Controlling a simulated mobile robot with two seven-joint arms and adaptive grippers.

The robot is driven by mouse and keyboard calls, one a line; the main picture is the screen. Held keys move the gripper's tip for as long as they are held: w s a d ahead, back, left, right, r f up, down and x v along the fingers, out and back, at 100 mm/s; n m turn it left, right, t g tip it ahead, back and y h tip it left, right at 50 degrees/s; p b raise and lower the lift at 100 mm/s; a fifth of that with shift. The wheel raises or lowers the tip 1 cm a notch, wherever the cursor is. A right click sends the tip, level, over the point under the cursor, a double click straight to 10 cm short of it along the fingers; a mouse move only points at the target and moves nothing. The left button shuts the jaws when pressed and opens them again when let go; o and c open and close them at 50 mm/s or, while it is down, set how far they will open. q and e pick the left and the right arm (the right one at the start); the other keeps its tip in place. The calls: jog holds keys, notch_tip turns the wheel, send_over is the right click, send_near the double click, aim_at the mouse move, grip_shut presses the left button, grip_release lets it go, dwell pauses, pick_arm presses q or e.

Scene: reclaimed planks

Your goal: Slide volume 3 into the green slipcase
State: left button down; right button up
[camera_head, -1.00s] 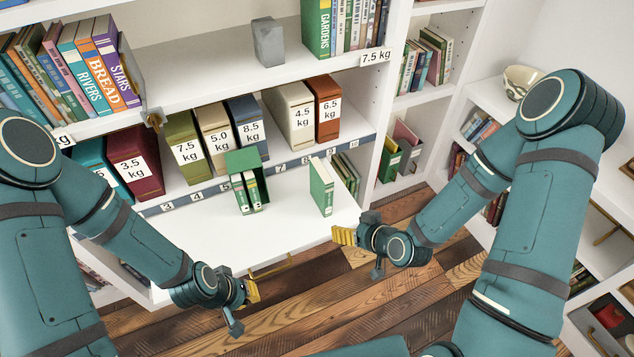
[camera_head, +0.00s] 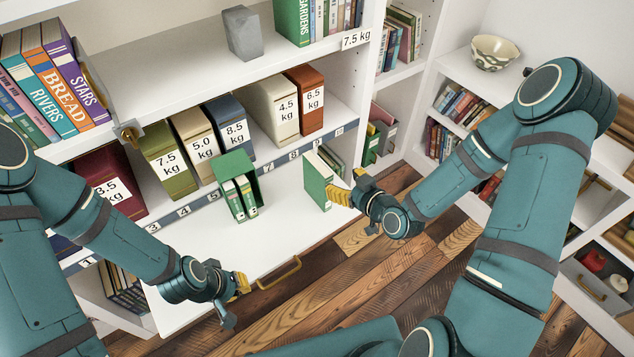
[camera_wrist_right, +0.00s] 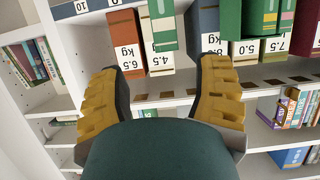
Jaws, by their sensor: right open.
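A slim green book (camera_head: 318,182), the only loose green volume here, stands upright on the white desk board; its number is not legible. In the right wrist view the book (camera_wrist_right: 160,22) lies ahead between the finger lines. The green slipcase (camera_head: 236,164) stands to its left with green-and-white volumes (camera_head: 240,199) inside. My right gripper (camera_head: 338,196) is open at the book's right side; whether it touches cannot be told. In the wrist view the right gripper's (camera_wrist_right: 160,75) fingers are wide apart and empty. My left gripper (camera_head: 243,283) is by the board's front edge, its opening unclear.
Weight-labelled box files, including an olive one (camera_head: 164,158) and a rust one (camera_head: 306,100), line the shelf behind a numbered strip. A brass handle (camera_head: 280,273) sits at the board's front. The board's left part is clear.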

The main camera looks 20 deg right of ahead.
aim_at(332, 175)
jog(key=x, duration=0.5)
jog(key=shift+a+b+x, duration=0.2)
jog(key=shift+b+x, duration=0.15)
jog(key=shift+x, duration=1)
jog(key=shift+a+b+x, duration=0.2)
jog(key=shift+b+x, duration=0.15)
jog(key=shift+x, duration=0.95)
jog(key=shift+s, duration=0.15)
grip_shut()
